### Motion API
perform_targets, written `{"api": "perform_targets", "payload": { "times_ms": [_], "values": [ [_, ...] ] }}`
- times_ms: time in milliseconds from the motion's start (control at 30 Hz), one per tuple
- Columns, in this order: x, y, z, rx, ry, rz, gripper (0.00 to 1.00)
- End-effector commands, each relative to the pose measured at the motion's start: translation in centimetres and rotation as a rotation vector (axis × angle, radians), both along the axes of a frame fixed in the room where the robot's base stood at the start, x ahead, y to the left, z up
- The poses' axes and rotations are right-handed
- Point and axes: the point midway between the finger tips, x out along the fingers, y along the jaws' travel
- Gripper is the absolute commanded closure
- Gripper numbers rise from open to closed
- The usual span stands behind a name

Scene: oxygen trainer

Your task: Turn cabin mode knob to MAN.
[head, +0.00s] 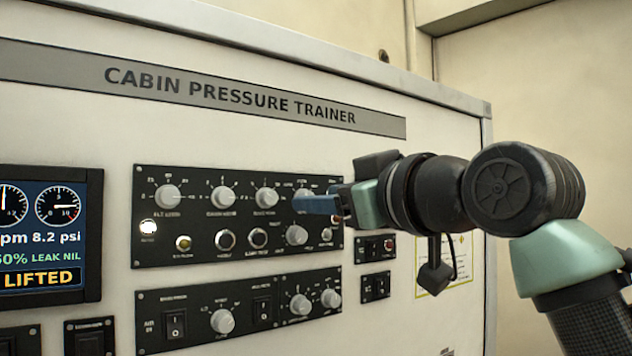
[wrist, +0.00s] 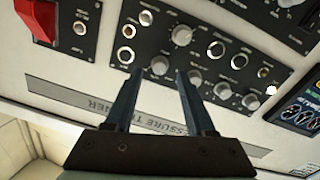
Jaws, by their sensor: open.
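The upper black panel (head: 160,245) carries a top row of pale round knobs with pointer marks. The left knob (head: 168,196), second knob (head: 222,196) and third knob (head: 267,197) show in the head view. Their labels are too small to read surely; the second one's may be CABIN MODE. My gripper (head: 298,204) is open and empty at the row's right end, its fingers pointing at the panel and covering the rightmost knob. In the wrist view that rightmost knob (wrist: 160,65) appears between the fingertips; depth and contact cannot be told. The third knob (wrist: 195,78) lies just beside one fingertip.
A lower-row knob (head: 297,235) sits just under my fingers. A lower panel (head: 152,333) has more knobs and rocker switches. A lit display (head: 40,235) stands at the left. Small switch plates (head: 375,248) lie right of the panel. The strip above the knobs is clear.

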Motion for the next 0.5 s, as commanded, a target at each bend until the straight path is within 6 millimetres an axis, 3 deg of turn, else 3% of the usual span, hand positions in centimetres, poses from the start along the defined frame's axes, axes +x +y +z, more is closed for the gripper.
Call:
{"api": "perform_targets", "payload": {
  "times_ms": [200,500],
  "values": [
    [1.9,1.2,0.1,0.001,0.000,0.000,0.45],
    [2.2,1.4,0.0,0.001,-0.002,0.000,0.45]
  ]
}}
